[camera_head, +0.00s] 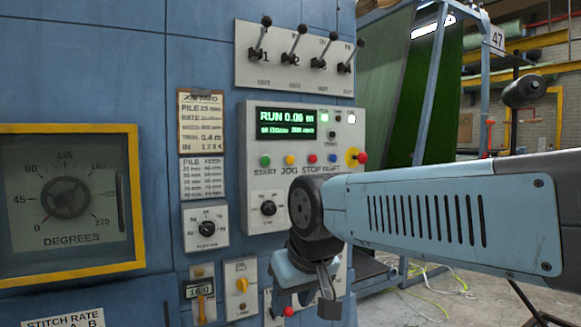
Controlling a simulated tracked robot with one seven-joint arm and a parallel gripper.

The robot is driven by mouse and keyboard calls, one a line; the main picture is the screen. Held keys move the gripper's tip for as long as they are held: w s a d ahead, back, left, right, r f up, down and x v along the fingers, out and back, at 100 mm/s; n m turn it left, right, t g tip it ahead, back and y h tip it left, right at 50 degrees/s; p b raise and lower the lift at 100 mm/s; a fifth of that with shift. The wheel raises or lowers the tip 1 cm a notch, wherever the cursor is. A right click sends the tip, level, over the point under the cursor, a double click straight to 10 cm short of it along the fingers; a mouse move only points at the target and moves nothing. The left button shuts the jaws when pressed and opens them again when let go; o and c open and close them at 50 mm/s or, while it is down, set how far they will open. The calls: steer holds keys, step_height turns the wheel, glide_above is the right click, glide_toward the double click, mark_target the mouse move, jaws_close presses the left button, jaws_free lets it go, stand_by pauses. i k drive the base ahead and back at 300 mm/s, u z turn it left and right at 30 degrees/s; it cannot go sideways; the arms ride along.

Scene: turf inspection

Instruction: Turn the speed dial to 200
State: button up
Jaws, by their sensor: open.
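The grey control panel (335,140) on the blue cabinet carries a lit green display (297,123) whose top line reads RUN 0.06 m; its lower line is too small to read surely. Below the START button is a small black knob (268,208) with scale marks around it. Another black dial (207,228) sits on a white plate to its left. I cannot read which of these is the speed dial, nor its setting. My gripper (308,296) is open and points down in front of the panel's lower part, below and right of the black knob, apart from it.
My arm crosses from the right and hides part of the panel. A yellow-framed degrees gauge (65,200) is at left. A yellow switch (241,285) and red knob (288,311) are low down. Cables (430,285) lie on the floor.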

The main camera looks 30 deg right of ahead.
mark_target(268, 208)
steer(key=u, duration=0.75)
steer(key=k, duration=1)
steer(key=z, duration=0.75)
steer(key=i, duration=0.5)
